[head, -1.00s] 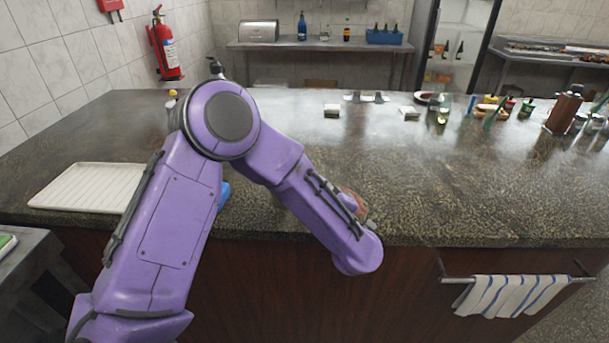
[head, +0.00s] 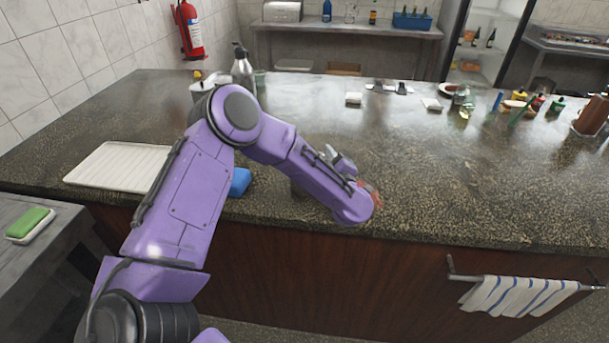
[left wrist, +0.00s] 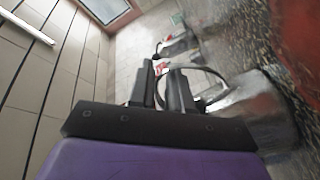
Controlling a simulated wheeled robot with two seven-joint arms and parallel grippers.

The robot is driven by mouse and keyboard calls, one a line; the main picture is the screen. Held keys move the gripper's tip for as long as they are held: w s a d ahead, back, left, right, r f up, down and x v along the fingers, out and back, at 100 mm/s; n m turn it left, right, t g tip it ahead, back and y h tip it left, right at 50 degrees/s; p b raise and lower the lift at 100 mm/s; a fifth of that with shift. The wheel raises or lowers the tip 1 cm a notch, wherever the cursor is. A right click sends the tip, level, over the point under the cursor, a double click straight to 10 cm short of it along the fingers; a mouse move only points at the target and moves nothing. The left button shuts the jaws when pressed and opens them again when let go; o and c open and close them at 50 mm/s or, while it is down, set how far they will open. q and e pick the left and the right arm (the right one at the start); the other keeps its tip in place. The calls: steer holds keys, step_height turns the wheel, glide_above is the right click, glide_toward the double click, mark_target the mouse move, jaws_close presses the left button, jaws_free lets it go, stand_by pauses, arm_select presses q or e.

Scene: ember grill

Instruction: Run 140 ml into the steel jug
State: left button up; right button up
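My left gripper (head: 338,160) is low over the front of the counter, partly behind my own forearm in the head view. In the left wrist view its two dark fingers (left wrist: 160,85) stand close together with a narrow gap. A blurred silvery body, likely the steel jug (left wrist: 255,105), lies just right of the fingers. My forearm hides most of that spot in the head view. A steel pump flask (head: 241,70) stands upright at the far left. My right gripper is not in view.
A red item (head: 373,193) sits beside my left wrist, partly hidden. A blue sponge (head: 240,182) and a ribbed white tray (head: 115,165) lie to the left. Bottles and small items crowd the back right. The counter's (head: 450,180) right-centre is clear. A striped towel (head: 518,295) hangs in front.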

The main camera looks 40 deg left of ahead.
arm_select(q)
steer(key=shift+d, duration=0.1)
jaws_close()
steer(key=shift+r+b, duration=0.55)
steer(key=shift+r, duration=0.1)
steer(key=shift+w+r+b, duration=0.1)
steer(key=shift+r+b, duration=0.35)
steer(key=shift+r, duration=0.25)
steer(key=s+d+r+b, duration=0.3)
steer(key=s+d+r, duration=0.3)
steer(key=s+r, duration=0.4)
steer(key=shift+s+d+r, duration=0.15)
steer(key=shift+s+d, duration=0.2)
steer(key=shift+s, duration=0.85)
